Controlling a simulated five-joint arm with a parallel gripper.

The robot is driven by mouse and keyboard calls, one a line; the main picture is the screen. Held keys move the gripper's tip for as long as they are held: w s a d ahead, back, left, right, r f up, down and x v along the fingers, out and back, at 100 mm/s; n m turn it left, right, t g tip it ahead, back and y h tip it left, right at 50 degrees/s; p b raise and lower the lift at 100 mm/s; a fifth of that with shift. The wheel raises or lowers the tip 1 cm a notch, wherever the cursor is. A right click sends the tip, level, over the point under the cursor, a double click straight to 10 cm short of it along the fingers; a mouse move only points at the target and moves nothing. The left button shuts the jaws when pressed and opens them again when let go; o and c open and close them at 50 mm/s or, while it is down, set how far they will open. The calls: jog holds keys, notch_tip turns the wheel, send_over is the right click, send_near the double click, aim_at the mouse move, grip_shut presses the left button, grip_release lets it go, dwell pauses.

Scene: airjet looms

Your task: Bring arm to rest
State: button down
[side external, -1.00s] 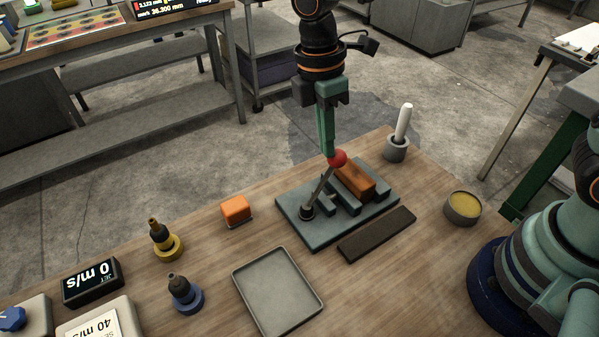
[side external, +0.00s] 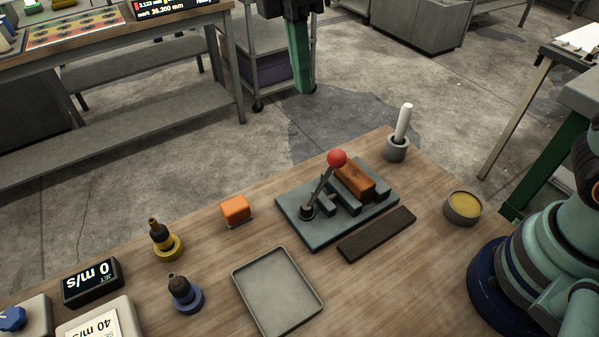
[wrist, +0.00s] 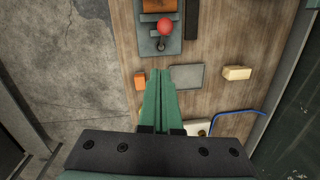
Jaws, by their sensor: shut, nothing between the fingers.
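My gripper (side external: 306,92) hangs at the top of the side external view, high above and apart from the bench. Its green fingers are shut with nothing between them. In the wrist view the fingers (wrist: 158,72) point down over the bench with their tips together. Below stands the lever fixture, a grey-green base plate (side external: 287,203) with a red ball knob (side external: 337,158) on a tilted lever. A brown block (side external: 356,181) sits in the fixture beside the lever. The knob also shows in the wrist view (wrist: 165,26), and nothing touches it.
On the wooden bench are an orange block (side external: 235,209), a grey tray (side external: 278,291), a yellow-based nozzle (side external: 164,242), a blue-based nozzle (side external: 183,294), a dark strip (side external: 377,234), a round tin (side external: 462,208) and a white-handled tool in a holder (side external: 401,133). The air above them is clear.

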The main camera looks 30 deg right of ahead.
jog(key=s+d+f+m+t, duration=0.1)
jog(key=s+d+m+t, duration=0.2)
jog(key=d+m, duration=0.5)
jog(key=s+d+f+m+t, duration=0.1)
jog(key=s+d+m+t, duration=0.2)
jog(key=d+m, duration=0.5)
jog(key=s+d, duration=0.1)
jog(key=d, duration=0.4)
jog(key=shift+s+d+f+t+y, duration=0.15)
jog(key=shift+s+d+t+y, duration=0.15)
jog(key=shift+t+y, duration=0.1)
